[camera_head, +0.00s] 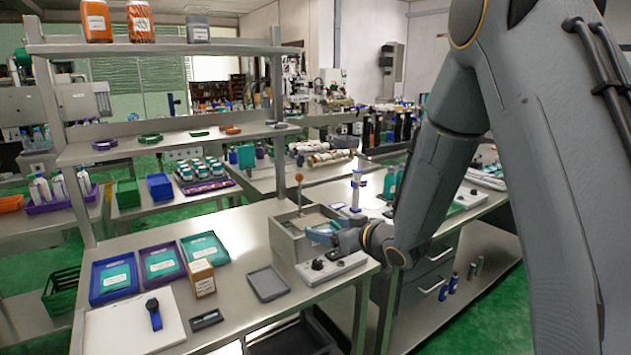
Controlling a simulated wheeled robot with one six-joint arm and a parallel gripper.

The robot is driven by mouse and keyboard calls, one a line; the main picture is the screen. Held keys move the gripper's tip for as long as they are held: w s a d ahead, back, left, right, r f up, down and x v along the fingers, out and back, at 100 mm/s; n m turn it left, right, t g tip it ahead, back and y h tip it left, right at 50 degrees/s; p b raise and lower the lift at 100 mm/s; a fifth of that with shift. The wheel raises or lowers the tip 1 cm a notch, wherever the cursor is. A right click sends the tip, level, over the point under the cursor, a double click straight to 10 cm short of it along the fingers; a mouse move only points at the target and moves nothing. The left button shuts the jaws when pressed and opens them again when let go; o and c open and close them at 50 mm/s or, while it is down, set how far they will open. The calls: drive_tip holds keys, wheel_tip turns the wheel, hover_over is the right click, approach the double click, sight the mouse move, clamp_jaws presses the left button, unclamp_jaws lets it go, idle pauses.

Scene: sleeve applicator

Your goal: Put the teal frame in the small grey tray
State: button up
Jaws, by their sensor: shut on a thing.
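My gripper (341,236) is at the right side of the light grey box-shaped machine (292,243), which has an upright lever with an orange knob. It is shut on a small teal-blue piece (320,236), which appears to be the teal frame. The piece is over or at the machine's top right edge; I cannot tell whether it touches the machine. My fingers are small in this view and partly hide it. The small grey tray (268,283) lies flat on the steel table, in front and to the left of my gripper, and looks empty.
A labelled brown box (202,278), a white board with a dark strap and a small black item are nearby. A control box with knobs (331,267) stands before the machine.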

drive_tip(key=s+d+f+m+t+h, duration=0.1)
drive_tip(key=s+d+f+m+h, duration=0.1)
drive_tip(key=d+f, duration=0.3)
drive_tip(key=s+d+f+m+t+h, duration=0.1)
drive_tip(key=s+d+f+m+h, duration=0.1)
drive_tip(key=d+f, duration=0.3)
drive_tip(key=s+d+f+m+h, duration=0.3)
drive_tip(key=d+f+h, duration=0.1)
drive_tip(key=f, duration=0.5)
drive_tip(key=shift+d+f+t+h, duration=0.3)
drive_tip(key=shift+d+t, duration=0.1)
drive_tip(key=shift+d, duration=0.45)
drive_tip(key=shift+c, duration=0.2)
drive_tip(key=s+f, duration=0.4)
drive_tip(key=s, duration=0.6)
drive_tip(key=shift+s, duration=0.2)
drive_tip(key=shift+d+f, duration=0.1)
drive_tip(key=shift+d, duration=0.1)
